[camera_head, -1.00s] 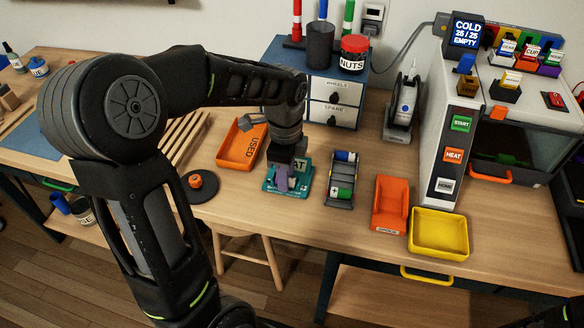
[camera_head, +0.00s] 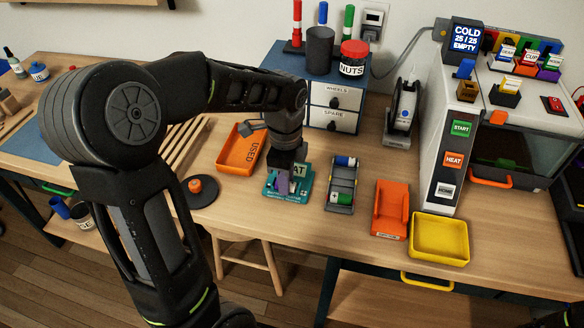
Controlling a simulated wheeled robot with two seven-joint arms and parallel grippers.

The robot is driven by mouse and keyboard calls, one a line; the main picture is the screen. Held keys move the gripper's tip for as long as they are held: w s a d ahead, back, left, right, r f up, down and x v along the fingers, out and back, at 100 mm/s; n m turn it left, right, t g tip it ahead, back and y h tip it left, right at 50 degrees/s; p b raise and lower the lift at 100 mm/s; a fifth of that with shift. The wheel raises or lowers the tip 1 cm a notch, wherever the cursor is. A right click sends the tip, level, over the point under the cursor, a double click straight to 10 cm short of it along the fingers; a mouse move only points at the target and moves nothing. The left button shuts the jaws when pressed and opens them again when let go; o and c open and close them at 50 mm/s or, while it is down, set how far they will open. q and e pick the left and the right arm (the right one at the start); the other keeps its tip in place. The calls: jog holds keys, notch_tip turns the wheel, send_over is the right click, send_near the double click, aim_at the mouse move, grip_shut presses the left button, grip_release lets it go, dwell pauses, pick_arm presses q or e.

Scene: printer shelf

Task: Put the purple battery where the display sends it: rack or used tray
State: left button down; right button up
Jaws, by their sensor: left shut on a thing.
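The purple battery (camera_head: 283,184) is at the teal tester (camera_head: 303,187), small and partly covered by my gripper. My left gripper (camera_head: 283,170) points down there, shut on the battery. I cannot tell whether the battery is seated or just above the tester. The tester's display (camera_head: 300,170) is partly hidden by my gripper; only letters like "AT" show. The orange used tray (camera_head: 228,160), marked USED, lies left of the tester and looks empty. The grey rack (camera_head: 342,182) to the right holds a blue battery (camera_head: 345,161) and a green one (camera_head: 341,197). My right gripper is not in view.
An orange holder (camera_head: 391,208) and a yellow tray (camera_head: 440,238) stand right of the rack. A black disc with an orange knob (camera_head: 196,187) lies to the left. A drawer unit (camera_head: 335,105) and the printer (camera_head: 452,150) stand behind. Bare table lies in front of the rack.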

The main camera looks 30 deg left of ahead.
pick_arm(q)
jog(key=shift+r+p, duration=2.9)
jog(key=shift+r, duration=0.65)
jog(key=w+d+n, duration=0.3)
jog(key=d+n, duration=0.1)
jog(key=w+d+f+n, duration=0.1)
jog(key=w+d+n, duration=0.3)
jog(key=n, duration=0.1)
jog(key=w+d+f+n, duration=0.1)
jog(key=w+d+n, duration=0.2)
jog(key=d+n, duration=0.1)
jog(key=shift+w+d+n, duration=0.2)
jog(key=shift+n, duration=0.4)
